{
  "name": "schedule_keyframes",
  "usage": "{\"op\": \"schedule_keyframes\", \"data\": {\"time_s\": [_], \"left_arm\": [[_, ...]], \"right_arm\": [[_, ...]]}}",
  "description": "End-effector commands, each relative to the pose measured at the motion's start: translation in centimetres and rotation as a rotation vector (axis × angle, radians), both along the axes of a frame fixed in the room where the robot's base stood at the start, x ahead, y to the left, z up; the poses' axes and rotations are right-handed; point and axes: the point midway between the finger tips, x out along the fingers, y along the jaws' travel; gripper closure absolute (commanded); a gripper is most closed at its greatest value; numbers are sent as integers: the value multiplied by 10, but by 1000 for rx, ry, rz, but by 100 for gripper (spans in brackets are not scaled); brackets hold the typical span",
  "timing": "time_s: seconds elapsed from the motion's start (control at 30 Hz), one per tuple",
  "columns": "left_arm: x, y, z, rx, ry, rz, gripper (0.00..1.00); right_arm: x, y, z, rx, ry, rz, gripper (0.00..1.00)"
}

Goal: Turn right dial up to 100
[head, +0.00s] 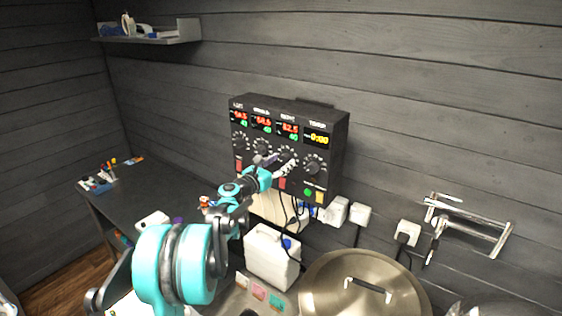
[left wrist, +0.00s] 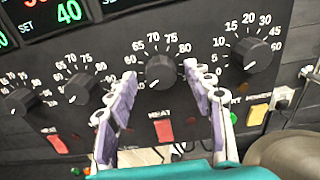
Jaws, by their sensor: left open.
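The black control box (head: 338,165) hangs on the wall with three red-and-green readouts and a yellow timer readout. The right dial (left wrist: 160,71) is a black knob with white numbers around it, third from the left in the row. It also shows in the head view (head: 288,153), partly crowded by my gripper. My left gripper (head: 279,163) is open in front of the box. In the left wrist view its lilac fingers stand on either side of the right dial, left and right of it. I cannot tell whether they touch it.
The timer dial (left wrist: 257,53) is close to the right finger. A red switch (left wrist: 164,130) is below the right dial, and the middle dial (left wrist: 80,87) is to its left. A white canister (head: 272,258) and a metal kettle lid (head: 345,290) are below.

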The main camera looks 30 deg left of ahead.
Motion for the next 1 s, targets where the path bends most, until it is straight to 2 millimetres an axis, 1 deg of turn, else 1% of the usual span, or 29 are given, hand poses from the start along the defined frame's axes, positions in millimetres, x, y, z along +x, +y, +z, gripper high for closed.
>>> {"op": "schedule_keyframes", "data": {"time_s": [0.23,0.27,0.3,0.37,0.4,0.43,0.77,1.0], "left_arm": [[1,-1,0,1,0,0,48],[1,-1,0,1,0,0,53],[1,0,0,1,0,0,64],[1,0,0,1,0,0,80],[1,0,0,1,0,0,90],[1,0,0,1,0,0,98],[1,0,0,21,-2,0,98],[1,0,-2,131,-10,1,98]], "right_arm": [[0,0,0,0,0,0,60],[0,0,0,0,0,0,60],[0,0,0,0,0,0,60],[0,0,0,0,0,0,60],[0,0,0,0,0,0,60],[0,0,0,0,0,0,60],[0,0,-2,0,0,0,60],[0,0,-11,0,0,0,60]]}}
